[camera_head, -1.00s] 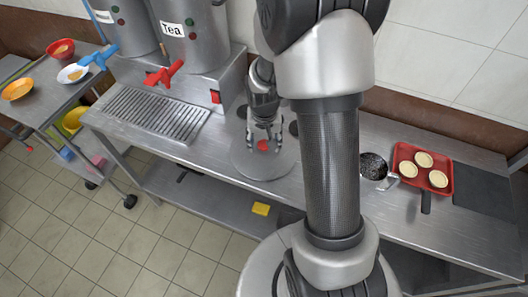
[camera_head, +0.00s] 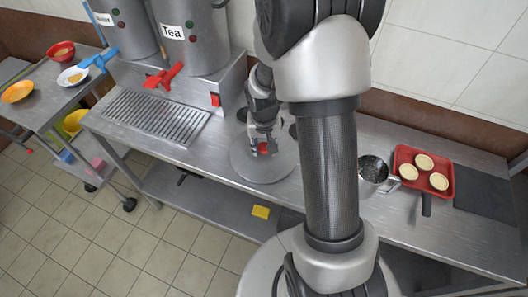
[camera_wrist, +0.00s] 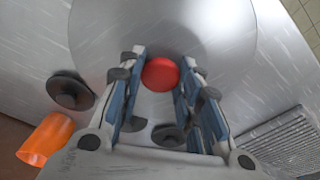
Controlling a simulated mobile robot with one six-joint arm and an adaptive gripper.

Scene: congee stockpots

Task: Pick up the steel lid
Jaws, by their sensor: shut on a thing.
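The steel lid (camera_head: 264,175) is a round grey disc with a red knob (camera_head: 263,148) at its middle. In the head view it is at the middle of the steel counter; I cannot tell whether it touches the counter. My gripper (camera_head: 262,150) reaches down over it, with its fingers at the knob. In the wrist view the lid (camera_wrist: 165,25) fills the upper middle, and the red knob (camera_wrist: 160,74) sits between the fingertips of my gripper (camera_wrist: 160,78). My gripper is shut on the knob.
A metal pot (camera_head: 372,170) and a red tray (camera_head: 425,157) with several pale round pieces stand to the right. A drip grate (camera_head: 155,116) and the tea urn (camera_head: 188,36) are to the left. An orange cup (camera_wrist: 46,139) shows in the wrist view. Dark round things lie near the gripper.

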